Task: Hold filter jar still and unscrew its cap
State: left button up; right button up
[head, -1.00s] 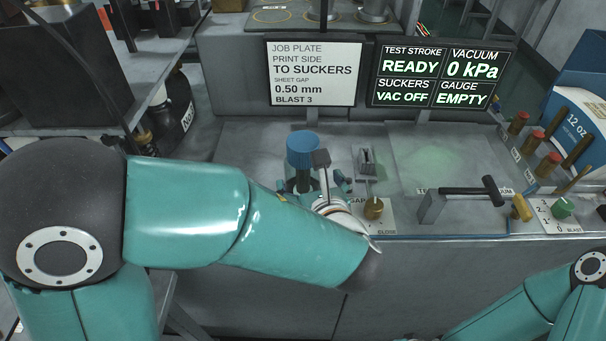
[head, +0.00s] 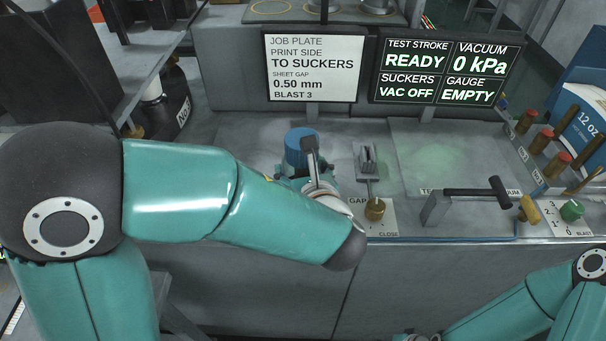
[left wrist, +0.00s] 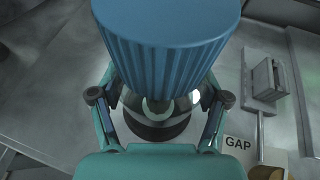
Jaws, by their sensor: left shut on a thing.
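The filter jar stands upright on the grey worktop, and its blue cap (head: 300,148) is on top in the head view. In the left wrist view the ribbed blue cap (left wrist: 170,55) fills the upper middle. Below it shows the clear jar body (left wrist: 158,108) with a dark base. My left gripper (left wrist: 160,100) is shut on the jar body below the cap, one finger on each side. In the head view my left wrist and forearm hide most of the jar body.
A gap lever (head: 368,160) with a brass knob (head: 375,209) stands just right of the jar. A black-handled lever (head: 475,192) is further right, with several red-topped brass posts beyond. Two display panels (head: 313,68) stand behind. The plate between them (head: 440,150) is clear.

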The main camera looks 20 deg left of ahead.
pick_arm(q)
jog(key=c, duration=0.4)
jog(key=shift+r, duration=0.1)
notch_tip(320, 180, up, 20)
jog(key=shift+f+p, duration=0.1)
jog(key=shift+p, duration=0.85)
jog(key=o, duration=0.6)
jog(key=c, duration=0.9)
jog(key=shift+c, duration=0.3)
jog(key=shift+s, duration=0.1)
